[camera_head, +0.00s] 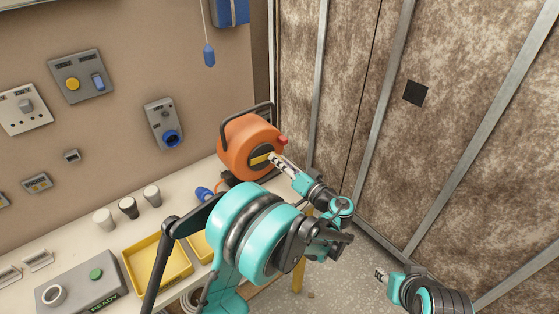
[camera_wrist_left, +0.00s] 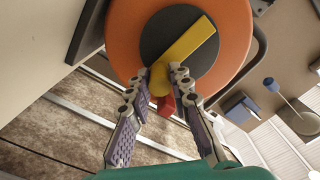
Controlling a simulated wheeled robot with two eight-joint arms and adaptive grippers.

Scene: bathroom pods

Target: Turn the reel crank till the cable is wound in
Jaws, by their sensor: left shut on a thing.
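The orange cable reel (camera_head: 239,148) stands at the far right end of the counter, with a black frame over it. Its yellow crank (camera_head: 259,159) lies across a dark hub; in the left wrist view the crank (camera_wrist_left: 189,41) slants from upper right to lower left. My left gripper (camera_head: 275,158) is at the crank, its fingers (camera_wrist_left: 163,82) shut on the yellow crank's lower-left end. A red knob (camera_head: 283,141) sits at the reel's edge. A blue plug (camera_head: 204,193) lies by the reel; little of the cable shows. My right gripper (camera_head: 380,275) is low at right, away from the reel.
Yellow trays (camera_head: 150,285), several cups (camera_head: 128,208) and a grey READY box (camera_head: 82,283) are on the counter. Switches and sockets (camera_head: 163,124) are on the back wall. A brown panelled wall (camera_head: 440,120) stands close right of the reel.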

